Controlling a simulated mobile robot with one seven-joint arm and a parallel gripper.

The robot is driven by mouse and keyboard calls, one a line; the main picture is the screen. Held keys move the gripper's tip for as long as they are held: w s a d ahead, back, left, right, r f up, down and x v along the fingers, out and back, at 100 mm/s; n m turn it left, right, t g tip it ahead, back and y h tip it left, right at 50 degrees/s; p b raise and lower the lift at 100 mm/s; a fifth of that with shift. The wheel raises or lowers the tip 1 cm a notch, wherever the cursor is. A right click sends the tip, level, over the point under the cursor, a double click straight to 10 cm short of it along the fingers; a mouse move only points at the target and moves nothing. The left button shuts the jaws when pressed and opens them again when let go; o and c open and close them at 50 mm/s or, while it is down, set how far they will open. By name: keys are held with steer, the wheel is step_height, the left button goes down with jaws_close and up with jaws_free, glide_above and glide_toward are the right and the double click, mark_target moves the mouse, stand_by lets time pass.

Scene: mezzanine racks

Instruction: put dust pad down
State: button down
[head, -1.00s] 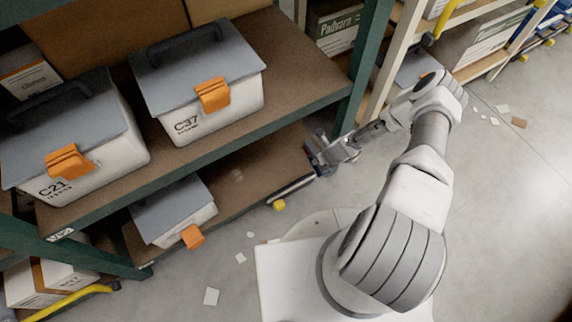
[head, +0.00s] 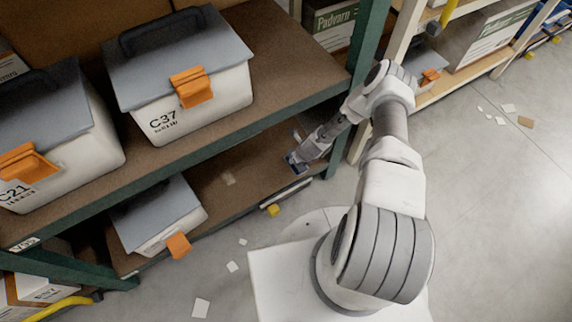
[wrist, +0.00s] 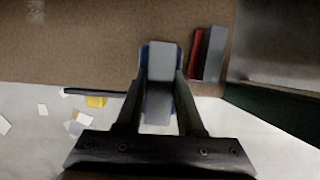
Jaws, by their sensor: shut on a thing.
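The dust pad (wrist: 159,62) looks like a grey block with blue edges. It sits between the fingers of my gripper (wrist: 160,80), which is shut on it, in the wrist view. In the head view my gripper (head: 299,158) holds the pad (head: 294,166) over the front part of the brown lower shelf (head: 246,170), right of the grey-lidded bin. In the wrist view the pad overlaps the shelf's front edge. I cannot tell whether it touches the shelf.
A red item (wrist: 196,54) and a grey item (wrist: 215,53) stand on the shelf, right of the pad. A grey-lidded bin (head: 160,212) is on the lower shelf's left. A green post (head: 368,50) rises on the right. Bin C37 (head: 185,75) stands above. Shelf left of the pad is largely clear.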

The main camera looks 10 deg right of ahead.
mark_target(286, 158)
steer(key=w+a+f, duration=0.1)
steer(key=w+a+f+b, duration=0.1)
steer(key=a, duration=0.1)
steer(key=shift+w+a+f, duration=0.2)
steer(key=shift+w+f, duration=0.1)
steer(key=shift+w, duration=0.05)
steer(key=shift+f+b, duration=1.05)
steer(key=shift+f, duration=0.95)
steer(key=shift+f, duration=0.1)
steer(key=shift+f, duration=0.15)
steer(key=c, duration=0.5)
jaws_free()
steer(key=shift+r, duration=0.2)
